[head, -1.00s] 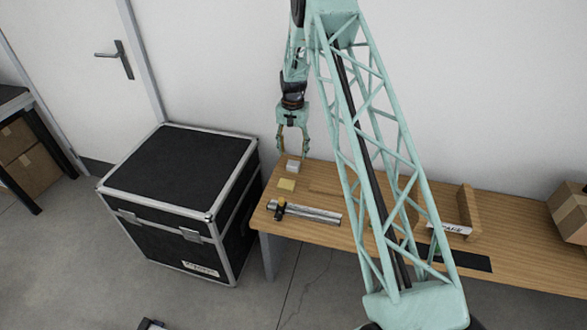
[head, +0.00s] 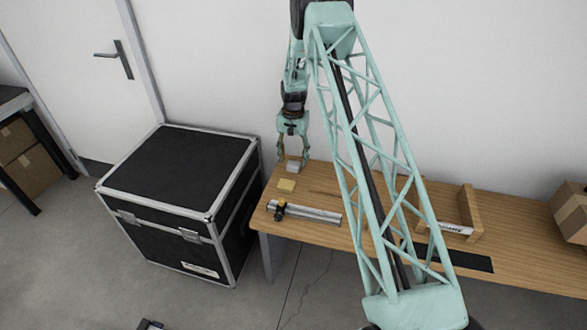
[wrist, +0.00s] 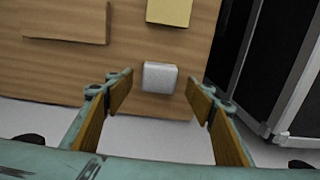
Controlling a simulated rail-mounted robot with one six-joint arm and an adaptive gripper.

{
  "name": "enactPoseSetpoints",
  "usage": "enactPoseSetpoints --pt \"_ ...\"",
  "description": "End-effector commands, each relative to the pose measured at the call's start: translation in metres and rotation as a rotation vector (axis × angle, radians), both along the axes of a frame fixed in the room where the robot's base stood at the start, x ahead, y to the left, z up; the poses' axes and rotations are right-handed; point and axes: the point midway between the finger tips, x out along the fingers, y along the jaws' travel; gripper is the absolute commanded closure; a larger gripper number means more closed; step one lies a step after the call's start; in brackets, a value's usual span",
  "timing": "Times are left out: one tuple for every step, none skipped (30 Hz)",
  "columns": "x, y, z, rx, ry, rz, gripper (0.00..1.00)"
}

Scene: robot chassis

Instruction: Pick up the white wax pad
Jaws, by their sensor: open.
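The white wax pad (head: 292,167) is a small pale block near the far left corner of the wooden table (head: 330,185). In the wrist view the pad (wrist: 160,77) lies on the wood close to the table's edge, centred between my two fingers and a little beyond their tips. My gripper (head: 293,160) hangs from above at the pad, fingers pointing down. In the wrist view my gripper (wrist: 160,92) is open and empty, with a finger to each side. Whether the fingertips are level with the pad is hard to tell.
A yellow pad (head: 286,186) lies just in front of the white one. A metal rule with a dark slider (head: 305,213) lies near the front edge. A large black case (head: 180,190) stands left of the table. A wooden holder (head: 465,215) stands to the right.

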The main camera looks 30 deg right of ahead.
Motion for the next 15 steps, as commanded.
enactPoseSetpoints --pt "0.0 -0.001 -0.008 0.001 0.001 0.0 0.5" --pt "0.0 -0.001 -0.011 0.001 0.001 0.0 0.5" --pt "0.0 -0.002 -0.016 0.0 0.001 0.0 0.5" --pt "0.0 -0.002 -0.019 0.0 0.001 0.0 0.5" --pt "-0.001 -0.002 -0.022 0.001 0.002 0.0 0.5" --pt "0.0 -0.001 -0.026 0.001 0.002 0.0 0.5" --pt "0.0 -0.002 -0.028 0.0 0.001 0.0 0.5" --pt "0.0 -0.002 -0.03 0.0 0.001 0.0 0.5" --pt "0.0 -0.002 -0.032 0.0 0.001 0.0 0.5" --pt "0.0 -0.002 -0.034 0.001 0.001 0.0 0.5" --pt "0.0 -0.002 -0.035 0.001 0.001 0.0 0.5" --pt "0.0 -0.002 -0.036 0.001 0.001 0.0 0.5" --pt "0.0 -0.002 -0.036 0.001 0.001 0.0 0.5" --pt "0.0 -0.002 -0.036 0.001 0.001 0.0 0.5" --pt "0.0 -0.002 -0.036 0.001 0.001 0.0 0.5"
